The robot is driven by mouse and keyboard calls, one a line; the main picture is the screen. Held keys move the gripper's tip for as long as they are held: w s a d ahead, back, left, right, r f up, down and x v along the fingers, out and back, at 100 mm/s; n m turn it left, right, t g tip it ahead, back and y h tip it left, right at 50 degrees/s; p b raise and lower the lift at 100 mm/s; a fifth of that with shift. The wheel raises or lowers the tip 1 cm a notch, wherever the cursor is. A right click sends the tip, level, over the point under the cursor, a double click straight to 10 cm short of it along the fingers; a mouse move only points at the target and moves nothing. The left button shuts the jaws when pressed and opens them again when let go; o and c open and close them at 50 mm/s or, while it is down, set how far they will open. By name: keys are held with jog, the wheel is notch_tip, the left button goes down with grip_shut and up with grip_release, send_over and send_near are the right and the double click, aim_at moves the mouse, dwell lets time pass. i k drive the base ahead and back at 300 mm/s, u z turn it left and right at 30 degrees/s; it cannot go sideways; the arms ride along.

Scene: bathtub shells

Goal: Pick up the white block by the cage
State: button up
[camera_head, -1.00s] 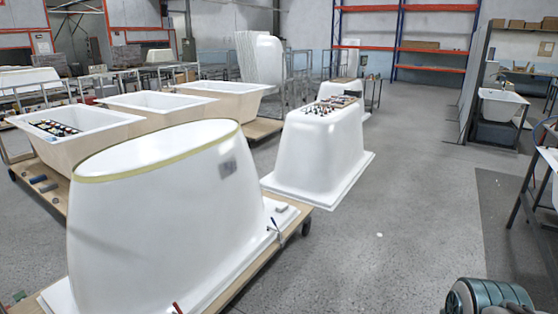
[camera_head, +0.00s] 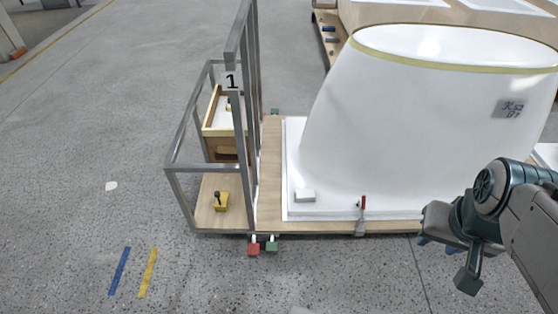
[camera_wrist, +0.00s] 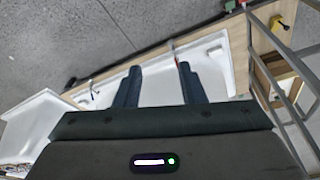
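The small white block (camera_head: 305,196) lies on the white flange of the upturned tub shell (camera_head: 420,120), near the flange's front left corner. The grey metal cage (camera_head: 240,150), with a "1" sign, stands just left of it. My gripper (camera_head: 449,262) is at the lower right, apart from the block and well to its right. In the wrist view my gripper (camera_wrist: 160,68) has its two fingers spread with nothing between them, above the white shell.
Inside the cage are a wooden box (camera_head: 222,128) and a yellow item (camera_head: 222,202). Red (camera_head: 254,249) and green (camera_head: 272,247) pieces jut out in front.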

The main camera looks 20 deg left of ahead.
aim_at(305, 194)
jog(key=u, duration=0.45)
jog(key=i, duration=1.5)
jog(key=u, duration=0.25)
